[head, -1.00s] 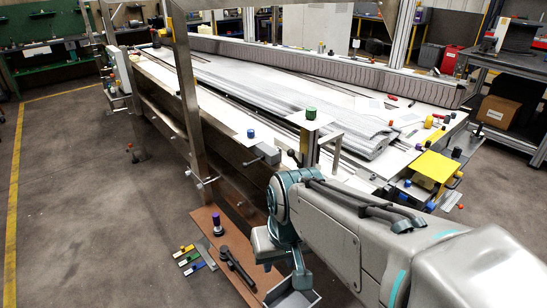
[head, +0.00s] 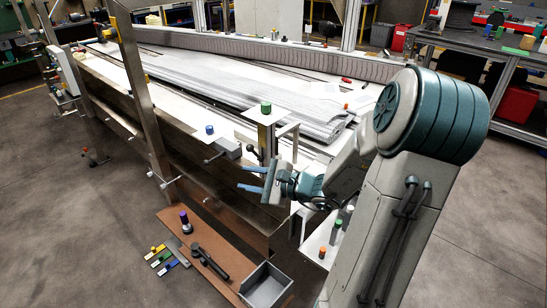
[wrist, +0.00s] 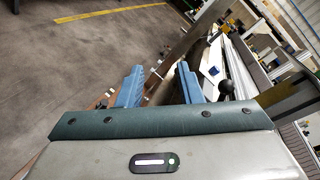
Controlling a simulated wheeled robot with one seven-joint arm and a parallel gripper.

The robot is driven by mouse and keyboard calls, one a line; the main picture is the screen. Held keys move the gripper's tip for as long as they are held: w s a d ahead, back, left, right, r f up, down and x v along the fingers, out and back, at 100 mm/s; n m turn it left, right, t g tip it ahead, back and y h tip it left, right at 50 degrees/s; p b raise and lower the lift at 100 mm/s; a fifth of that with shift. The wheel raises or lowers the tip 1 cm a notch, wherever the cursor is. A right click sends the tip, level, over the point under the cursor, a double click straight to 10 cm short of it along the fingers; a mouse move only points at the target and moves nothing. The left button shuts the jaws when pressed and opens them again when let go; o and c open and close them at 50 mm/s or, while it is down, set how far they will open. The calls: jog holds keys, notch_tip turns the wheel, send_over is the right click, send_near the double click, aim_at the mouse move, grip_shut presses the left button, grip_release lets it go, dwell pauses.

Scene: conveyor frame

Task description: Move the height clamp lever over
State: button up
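The height clamp lever appears to be the short dark lever with a black ball knob (head: 250,149), beside the upright post under the green knob. In the wrist view the black ball knob (wrist: 227,87) is to the right of the right finger, outside the gap between the fingers. My gripper (head: 239,177) has two blue fingers spread apart, pointing left in the head view, just below the knob. In the wrist view my gripper (wrist: 160,67) is open and empty. No contact with the lever can be seen.
Below lie a brown board (head: 205,240) with a black tool and a grey bin (head: 266,286). Open floor is at left.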

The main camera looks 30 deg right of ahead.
aim_at(253, 150)
jog(key=w+d+r+m+t+h, duration=0.1)
jog(key=d+m+t+h, duration=0.3)
jog(key=d, duration=0.4)
jog(key=shift+m+y, duration=0.4)
jog(key=shift+m, duration=0.1)
jog(key=b+x, duration=0.2)
jog(key=x, duration=0.6)
jog(key=shift+d+r, duration=0.1)
jog(key=shift+r, duration=0.05)
jog(key=c, duration=0.5)
